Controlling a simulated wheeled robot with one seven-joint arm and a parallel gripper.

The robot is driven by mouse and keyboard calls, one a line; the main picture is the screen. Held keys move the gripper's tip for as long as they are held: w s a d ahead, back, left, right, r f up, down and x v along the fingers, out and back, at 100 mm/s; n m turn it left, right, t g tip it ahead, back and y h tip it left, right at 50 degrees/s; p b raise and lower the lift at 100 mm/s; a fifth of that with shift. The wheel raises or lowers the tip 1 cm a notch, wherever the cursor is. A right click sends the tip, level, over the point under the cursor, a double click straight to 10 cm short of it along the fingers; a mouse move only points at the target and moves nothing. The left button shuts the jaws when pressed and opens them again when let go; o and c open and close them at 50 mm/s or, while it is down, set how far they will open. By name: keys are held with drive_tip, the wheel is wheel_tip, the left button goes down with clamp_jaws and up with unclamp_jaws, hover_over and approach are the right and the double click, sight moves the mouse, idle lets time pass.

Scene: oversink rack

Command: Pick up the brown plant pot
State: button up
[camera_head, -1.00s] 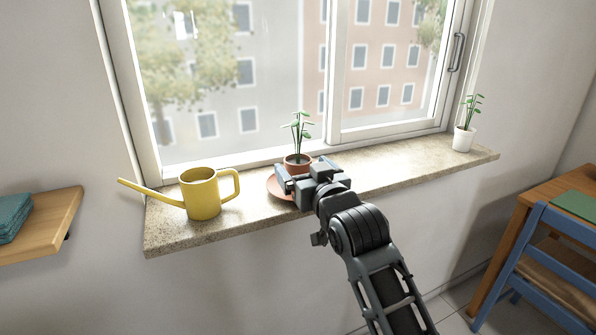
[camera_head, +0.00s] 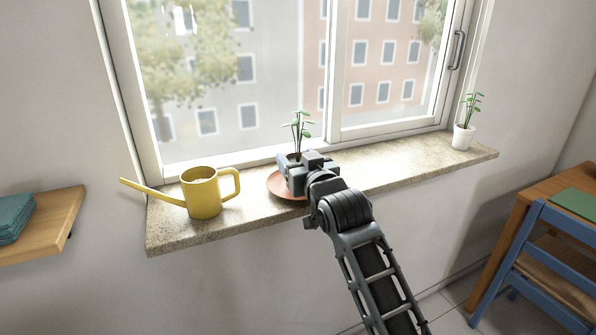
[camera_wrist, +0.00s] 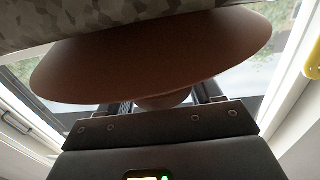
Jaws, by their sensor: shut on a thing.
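The brown plant pot (camera_head: 293,157) holds a green seedling (camera_head: 298,132) and is mostly hidden behind my gripper (camera_head: 297,174) in the head view. A brown saucer (camera_head: 278,188) lies on the sill under it. In the wrist view, a small part of the pot (camera_wrist: 162,103) shows between my two fingers, beside the large underside of the saucer (camera_wrist: 150,60). My gripper is shut on the pot from the front. Whether the pot still touches the saucer cannot be told.
A yellow watering can (camera_head: 203,195) stands on the stone sill (camera_head: 400,170) to the left. A white pot (camera_head: 463,138) with a plant stands at the far right. The closed window (camera_head: 250,70) is behind. The sill between the brown and white pots is clear.

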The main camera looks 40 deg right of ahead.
drive_tip(key=shift+r, duration=0.1)
drive_tip(key=c, duration=0.6)
drive_tip(key=shift+o, duration=0.2)
